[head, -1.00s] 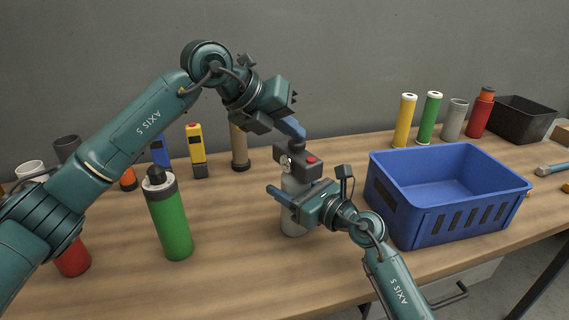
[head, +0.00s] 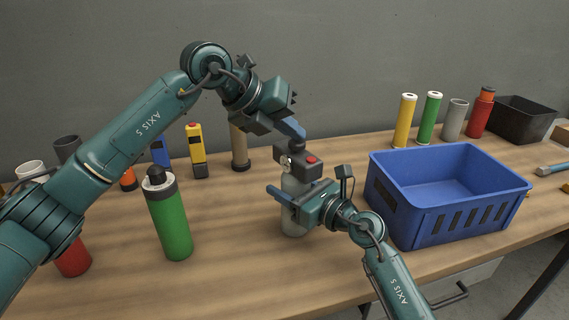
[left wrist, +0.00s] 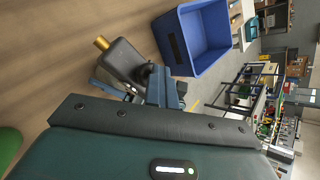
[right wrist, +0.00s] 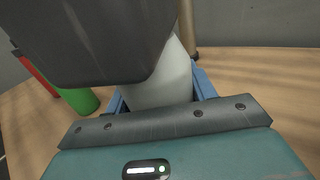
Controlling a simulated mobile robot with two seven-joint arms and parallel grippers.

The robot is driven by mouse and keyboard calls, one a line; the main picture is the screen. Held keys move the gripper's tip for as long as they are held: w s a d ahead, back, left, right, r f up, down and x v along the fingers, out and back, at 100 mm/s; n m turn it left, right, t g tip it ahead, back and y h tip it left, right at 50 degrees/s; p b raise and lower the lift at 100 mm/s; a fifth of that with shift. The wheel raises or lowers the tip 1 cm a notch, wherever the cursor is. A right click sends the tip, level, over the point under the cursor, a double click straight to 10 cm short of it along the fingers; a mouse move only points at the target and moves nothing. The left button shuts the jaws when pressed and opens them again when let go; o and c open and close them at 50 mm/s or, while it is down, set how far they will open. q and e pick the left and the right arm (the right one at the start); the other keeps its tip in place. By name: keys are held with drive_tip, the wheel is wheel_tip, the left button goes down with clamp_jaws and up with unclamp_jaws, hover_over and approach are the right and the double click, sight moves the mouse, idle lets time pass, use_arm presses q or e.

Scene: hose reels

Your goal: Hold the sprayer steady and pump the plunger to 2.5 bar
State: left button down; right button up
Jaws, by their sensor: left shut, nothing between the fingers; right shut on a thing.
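The sprayer stands upright on the bench, with a pale grey bottle (head: 292,227) and a dark head (head: 302,167) with a red button. A small round gauge (head: 284,160) on the head is too small to read. My right gripper (head: 288,196) is shut around the bottle below the head; the bottle (right wrist: 160,92) shows between its fingers in the right wrist view. My left gripper (head: 294,130) is shut and empty, its fingertips at the top of the dark plunger (head: 297,146). In the left wrist view the sprayer head (left wrist: 122,62) lies just beyond the fingers (left wrist: 160,88).
A blue crate (head: 450,220) stands close on the right. A green bottle (head: 170,225) stands to the left. Several cylinders and a yellow tool (head: 196,150) stand along the back. A black bin (head: 522,120) is at the far right. Bare bench lies left of the sprayer.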

sight(291, 142)
use_arm(q)
drive_tip(key=shift+a+f, duration=0.25)
drive_tip(key=shift+f, duration=0.95)
use_arm(e)
drive_tip(key=shift+s+a+r, duration=0.1)
drive_tip(key=shift+r, duration=0.05)
use_arm(q)
drive_tip(key=shift+f, duration=0.1)
wheel_tip(291, 142, up, 5)
drive_tip(key=shift+r, duration=0.15)
drive_tip(key=shift+d+r, duration=0.1)
drive_tip(key=shift+r, duration=0.55)
use_arm(e)
drive_tip(key=o, duration=1.3)
drive_tip(key=shift+o, duration=0.2)
